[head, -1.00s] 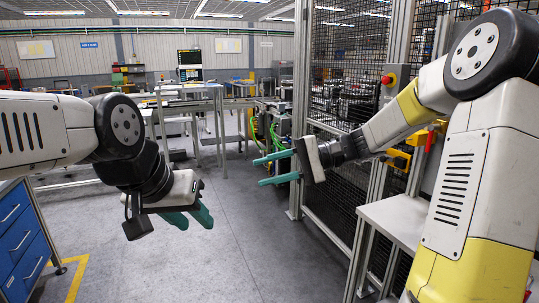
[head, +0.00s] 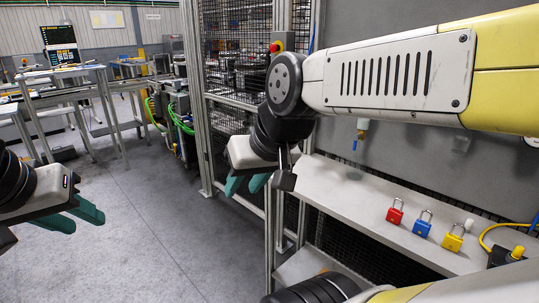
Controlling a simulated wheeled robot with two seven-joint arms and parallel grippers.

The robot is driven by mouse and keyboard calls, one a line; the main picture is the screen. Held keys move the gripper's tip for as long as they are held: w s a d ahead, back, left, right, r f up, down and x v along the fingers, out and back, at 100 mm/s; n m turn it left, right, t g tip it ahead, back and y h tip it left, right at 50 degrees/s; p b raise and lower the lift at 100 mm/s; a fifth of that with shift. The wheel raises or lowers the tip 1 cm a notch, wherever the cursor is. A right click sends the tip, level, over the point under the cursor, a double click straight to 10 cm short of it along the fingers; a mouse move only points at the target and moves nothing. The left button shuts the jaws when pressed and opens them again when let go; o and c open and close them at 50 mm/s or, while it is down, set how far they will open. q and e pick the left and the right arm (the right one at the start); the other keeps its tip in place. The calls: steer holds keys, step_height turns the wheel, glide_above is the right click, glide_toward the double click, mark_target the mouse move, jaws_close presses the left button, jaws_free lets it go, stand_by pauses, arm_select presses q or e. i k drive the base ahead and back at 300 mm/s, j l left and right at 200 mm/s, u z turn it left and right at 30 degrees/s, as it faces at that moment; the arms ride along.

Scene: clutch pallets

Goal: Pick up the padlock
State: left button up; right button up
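Three padlocks stand in a row on a light grey shelf (head: 335,190) at the right of the head view: a red padlock (head: 395,211), a blue padlock (head: 422,225) and a yellow padlock (head: 453,239). Their shackles point up. My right gripper (head: 246,185) is left of the shelf and clear of the padlocks; its two green fingers stand apart with nothing between them. My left gripper (head: 84,217) is at the far left over the floor, its green fingers apart and empty, far from the padlocks.
A yellow cable (head: 492,232) and a black box (head: 505,256) are at the shelf's right end. A grey panel (head: 400,165) rises behind the shelf. A mesh fence (head: 235,125) with metal posts stands left of it. The floor (head: 140,240) between my grippers is open.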

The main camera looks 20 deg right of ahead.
mark_target(453, 243)
steer(key=z, duration=2.5)
